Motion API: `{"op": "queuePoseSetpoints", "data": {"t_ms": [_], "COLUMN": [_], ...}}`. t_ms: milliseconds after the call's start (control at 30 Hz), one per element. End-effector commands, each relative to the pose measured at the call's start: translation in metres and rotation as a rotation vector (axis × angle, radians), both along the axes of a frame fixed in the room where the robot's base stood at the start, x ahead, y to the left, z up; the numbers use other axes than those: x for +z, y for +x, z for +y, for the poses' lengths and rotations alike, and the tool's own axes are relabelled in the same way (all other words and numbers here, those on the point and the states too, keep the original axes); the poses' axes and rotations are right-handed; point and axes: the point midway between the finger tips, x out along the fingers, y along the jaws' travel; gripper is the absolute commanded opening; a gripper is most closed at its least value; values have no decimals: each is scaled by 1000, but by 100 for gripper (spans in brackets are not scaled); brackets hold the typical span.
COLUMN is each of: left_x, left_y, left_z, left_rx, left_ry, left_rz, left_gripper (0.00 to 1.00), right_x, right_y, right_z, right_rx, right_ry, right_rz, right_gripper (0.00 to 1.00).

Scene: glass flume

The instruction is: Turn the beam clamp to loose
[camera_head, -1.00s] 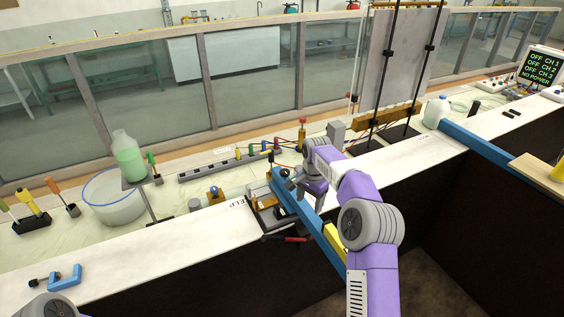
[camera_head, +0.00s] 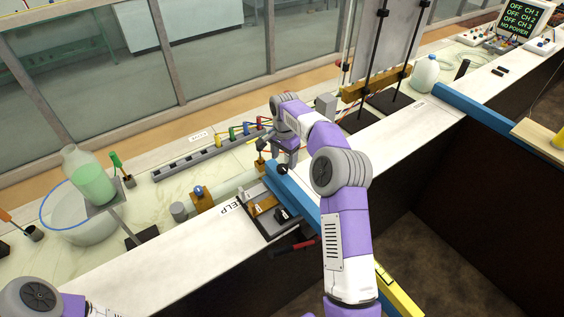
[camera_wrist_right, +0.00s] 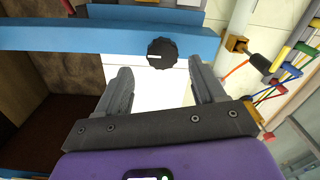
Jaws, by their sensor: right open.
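The beam clamp shows as a round black knob (camera_wrist_right: 161,53) on the side of a blue beam (camera_wrist_right: 95,38). A short white mark on the knob lies along the beam. The knob also shows in the head view (camera_head: 283,169), with the beam (camera_head: 296,196) running under my right arm. My right gripper (camera_wrist_right: 163,74) is open and empty, its two fingers pointing at the beam with the knob between their lines and just beyond the tips. It also shows in the head view (camera_head: 284,157). My left gripper is out of view; only part of that arm shows at bottom left.
A bottle of green liquid (camera_head: 90,182) stands on a stand by a clear basin. A red-handled tool (camera_head: 291,249) sticks out at the bench's front edge.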

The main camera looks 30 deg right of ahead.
Motion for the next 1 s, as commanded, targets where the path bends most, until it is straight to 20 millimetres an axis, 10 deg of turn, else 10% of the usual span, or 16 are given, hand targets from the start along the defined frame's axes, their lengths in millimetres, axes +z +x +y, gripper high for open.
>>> {"op": "queuePoseSetpoints", "data": {"t_ms": [567,1000], "left_x": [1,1], "left_y": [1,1], "left_z": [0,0], "left_rx": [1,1], "left_ry": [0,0], "left_rz": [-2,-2], "left_gripper": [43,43], "right_x": [-36,-36], "right_y": [0,0], "right_z": [0,0], "right_rx": [0,0], "right_ry": [0,0], "right_rz": [-1,-1], "right_gripper": [69,13]}}
